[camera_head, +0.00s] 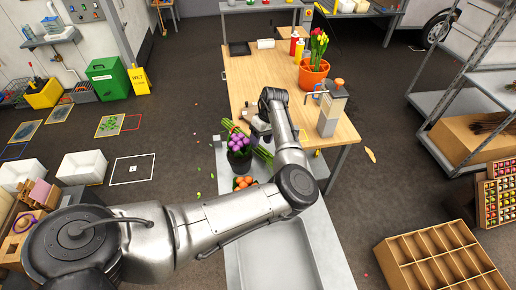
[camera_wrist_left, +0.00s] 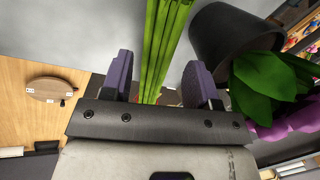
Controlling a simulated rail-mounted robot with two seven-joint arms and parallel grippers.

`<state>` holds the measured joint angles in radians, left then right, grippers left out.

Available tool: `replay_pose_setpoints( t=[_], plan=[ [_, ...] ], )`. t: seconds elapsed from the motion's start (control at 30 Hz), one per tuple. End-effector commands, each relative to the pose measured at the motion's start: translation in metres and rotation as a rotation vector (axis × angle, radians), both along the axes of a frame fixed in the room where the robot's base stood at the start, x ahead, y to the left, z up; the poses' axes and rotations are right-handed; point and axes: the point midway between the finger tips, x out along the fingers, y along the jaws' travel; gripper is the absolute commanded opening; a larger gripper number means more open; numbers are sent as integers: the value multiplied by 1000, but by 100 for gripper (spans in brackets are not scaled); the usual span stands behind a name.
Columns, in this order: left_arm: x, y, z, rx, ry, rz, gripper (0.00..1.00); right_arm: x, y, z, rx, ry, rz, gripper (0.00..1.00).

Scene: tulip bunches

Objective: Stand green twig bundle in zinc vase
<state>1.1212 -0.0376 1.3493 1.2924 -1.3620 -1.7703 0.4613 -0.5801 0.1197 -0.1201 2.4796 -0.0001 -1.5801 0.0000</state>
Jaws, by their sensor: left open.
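The green twig bundle (camera_wrist_left: 165,35) is a sheaf of straight green stems in the left wrist view. It runs between the two purple fingers of my left gripper (camera_wrist_left: 158,68), which are open with gaps on both sides. In the head view, my left gripper (camera_head: 257,131) is beside purple tulips, partly hidden by its arm; green stems (camera_head: 229,126) show there. A dark pot (camera_wrist_left: 232,38) with purple tulips and green leaves is right of the fingers in the wrist view, and stands on the grey bench in the head view (camera_head: 240,165). I cannot identify a zinc vase. My right gripper is not in view.
A grey stand (camera_head: 329,115) and an orange pot of tulips (camera_head: 313,76) occupy the wooden table (camera_head: 262,78). Orange fruit-like items (camera_head: 243,182) lie near the dark pot. The near grey bench (camera_head: 290,255) is clear. A metal shelf (camera_head: 452,100) stands right.

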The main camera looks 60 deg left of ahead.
Motion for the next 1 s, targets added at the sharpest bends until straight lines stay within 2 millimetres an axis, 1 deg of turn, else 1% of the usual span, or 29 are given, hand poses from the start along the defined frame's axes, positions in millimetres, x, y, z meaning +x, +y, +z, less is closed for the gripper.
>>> replay_pose_setpoints(
  t=[0.03,0.1,0.2,0.3,0.43,0.67,1.0],
  plan=[
    [-2,-1,-3,-3,3,0,55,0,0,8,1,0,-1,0],
    [-5,-2,-12,-3,3,0,55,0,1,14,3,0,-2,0],
    [-8,-2,-26,-3,4,0,55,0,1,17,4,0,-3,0],
    [-11,-3,-35,-2,2,0,55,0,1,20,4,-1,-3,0],
    [-12,-3,-41,-1,1,-1,55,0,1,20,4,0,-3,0],
    [-12,-3,-41,-1,1,-1,54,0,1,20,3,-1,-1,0],
    [-12,-2,-41,-1,1,0,21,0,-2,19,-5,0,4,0]
  ],
)
